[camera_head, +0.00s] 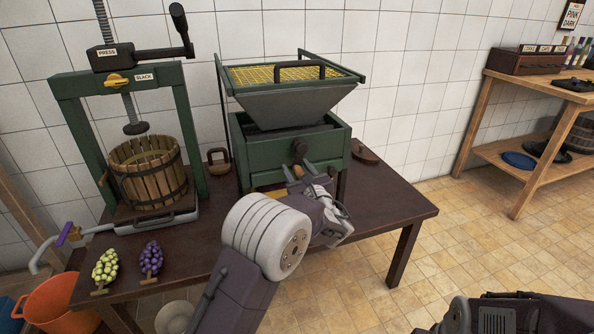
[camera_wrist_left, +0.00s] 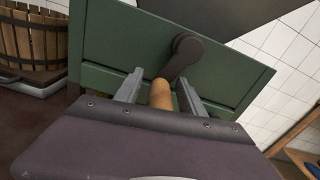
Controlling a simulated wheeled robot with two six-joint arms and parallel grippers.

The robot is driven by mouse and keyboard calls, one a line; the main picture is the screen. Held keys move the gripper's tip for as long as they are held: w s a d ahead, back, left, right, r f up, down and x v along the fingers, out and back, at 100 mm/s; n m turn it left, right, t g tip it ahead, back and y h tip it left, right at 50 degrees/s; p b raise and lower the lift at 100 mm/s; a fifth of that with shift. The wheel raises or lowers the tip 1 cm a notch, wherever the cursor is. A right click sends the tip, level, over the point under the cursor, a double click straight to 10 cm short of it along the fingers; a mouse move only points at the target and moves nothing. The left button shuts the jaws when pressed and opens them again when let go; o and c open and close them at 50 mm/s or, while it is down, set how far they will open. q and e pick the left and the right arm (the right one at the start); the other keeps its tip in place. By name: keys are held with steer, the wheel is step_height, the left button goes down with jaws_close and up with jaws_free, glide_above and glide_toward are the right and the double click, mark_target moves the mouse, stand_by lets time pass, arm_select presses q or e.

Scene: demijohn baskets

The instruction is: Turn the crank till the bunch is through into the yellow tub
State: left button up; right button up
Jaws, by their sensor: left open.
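The green crusher (camera_head: 290,158) stands on the dark table, with a grey hopper (camera_head: 290,104) and a yellow mesh on top. Its dark crank hub (camera_head: 300,147) is on the front. In the left wrist view the crank arm (camera_wrist_left: 181,56) slants down to a wooden handle (camera_wrist_left: 160,94). My left gripper (camera_head: 308,171) is open, its fingers on either side of the handle; contact is unclear. A green bunch (camera_head: 106,266) and a purple bunch (camera_head: 151,258) lie at the table's front left. My right gripper is out of view.
A press with a slatted wooden basket (camera_head: 147,172) stands left of the crusher. An orange bucket (camera_head: 60,305) is on the floor at front left. A wooden shelf table (camera_head: 540,92) stands at the right, with open tiled floor before it.

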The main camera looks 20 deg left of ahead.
arm_select(q)
jaws_close()
stand_by(1.3)
